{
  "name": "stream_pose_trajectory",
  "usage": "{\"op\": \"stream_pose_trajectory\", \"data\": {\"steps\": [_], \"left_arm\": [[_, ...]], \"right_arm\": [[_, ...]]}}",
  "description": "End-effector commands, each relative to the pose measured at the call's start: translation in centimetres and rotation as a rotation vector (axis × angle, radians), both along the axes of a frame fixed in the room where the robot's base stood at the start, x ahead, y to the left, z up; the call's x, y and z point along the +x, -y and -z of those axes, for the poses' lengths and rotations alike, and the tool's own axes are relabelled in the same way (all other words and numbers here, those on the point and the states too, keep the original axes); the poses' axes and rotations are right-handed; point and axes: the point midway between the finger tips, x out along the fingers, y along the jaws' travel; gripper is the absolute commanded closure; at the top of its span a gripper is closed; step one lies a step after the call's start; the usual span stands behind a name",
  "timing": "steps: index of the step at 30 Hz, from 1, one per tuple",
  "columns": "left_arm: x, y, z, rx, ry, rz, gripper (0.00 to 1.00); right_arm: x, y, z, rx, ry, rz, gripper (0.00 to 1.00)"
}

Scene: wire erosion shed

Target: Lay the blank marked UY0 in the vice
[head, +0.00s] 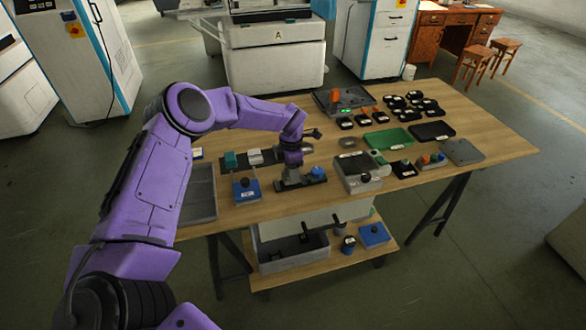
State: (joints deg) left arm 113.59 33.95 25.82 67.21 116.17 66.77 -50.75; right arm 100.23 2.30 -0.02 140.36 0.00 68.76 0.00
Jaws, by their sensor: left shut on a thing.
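My left gripper (291,182) points down at the middle of the near part of the table. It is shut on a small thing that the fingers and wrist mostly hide. Right at it lies a low dark fixture (315,181) with a blue knob; I cannot tell whether this is the vice. Several black pieces with white labels (415,98) lie at the back right of the table. Their marks are too small to read, so I cannot pick out the blank UY0. My right gripper is not in view.
A blue box with a black knob (247,190) stands left of the gripper, a grey box (357,178) right of it. Green (388,139) and black trays lie farther right. A dark tray with an orange-topped piece (345,100) is at the back. A lower shelf (340,257) holds a bin.

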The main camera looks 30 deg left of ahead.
Motion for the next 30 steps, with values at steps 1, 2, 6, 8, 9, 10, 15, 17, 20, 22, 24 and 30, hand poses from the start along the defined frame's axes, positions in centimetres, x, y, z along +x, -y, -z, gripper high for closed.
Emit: {"op": "stream_pose_trajectory", "data": {"steps": [1, 2, 6, 8, 9, 10, 15, 17, 20, 22, 24, 30], "left_arm": [[0.14, -0.1, 0.46, 0.001, 0.001, -0.002, 0.96], [0.17, -0.11, 0.61, 0.001, 0.0, -0.002, 0.96], [0.43, 0.05, 0.74, 0.001, -0.002, 0.0, 0.96], [0.51, 0.16, 0.73, 0.001, -0.002, 0.002, 0.96], [0.54, 0.22, 0.73, 0.001, -0.002, 0.003, 0.96], [0.55, 0.25, 0.73, 0.001, -0.002, 0.003, 0.96], [0.47, 0.11, 0.7, 0.001, -0.002, 0.001, 0.96], [0.4, 0.02, 0.71, 0.001, -0.002, 0.0, 0.96], [0.3, -0.09, 0.73, 0.001, -0.002, -0.001, 0.96], [0.22, -0.13, 0.75, 0.0, -0.003, -0.001, 0.96], [0.16, -0.18, 0.75, 0.0, -0.003, 0.0, 0.96], [0.12, -0.23, 0.7, 0.001, -0.002, 0.0, 0.96]], "right_arm": [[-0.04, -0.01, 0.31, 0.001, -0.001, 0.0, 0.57], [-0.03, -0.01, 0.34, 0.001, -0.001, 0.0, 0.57], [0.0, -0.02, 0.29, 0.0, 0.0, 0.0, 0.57], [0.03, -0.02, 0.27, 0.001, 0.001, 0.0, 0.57], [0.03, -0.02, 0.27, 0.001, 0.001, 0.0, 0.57], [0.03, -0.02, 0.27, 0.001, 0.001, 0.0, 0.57], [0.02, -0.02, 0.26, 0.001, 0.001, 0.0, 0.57], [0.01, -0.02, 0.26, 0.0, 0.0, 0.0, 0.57], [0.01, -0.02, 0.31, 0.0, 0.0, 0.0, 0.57], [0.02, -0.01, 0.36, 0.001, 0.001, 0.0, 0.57], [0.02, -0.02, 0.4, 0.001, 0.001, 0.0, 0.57], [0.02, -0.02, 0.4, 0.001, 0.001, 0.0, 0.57]]}}
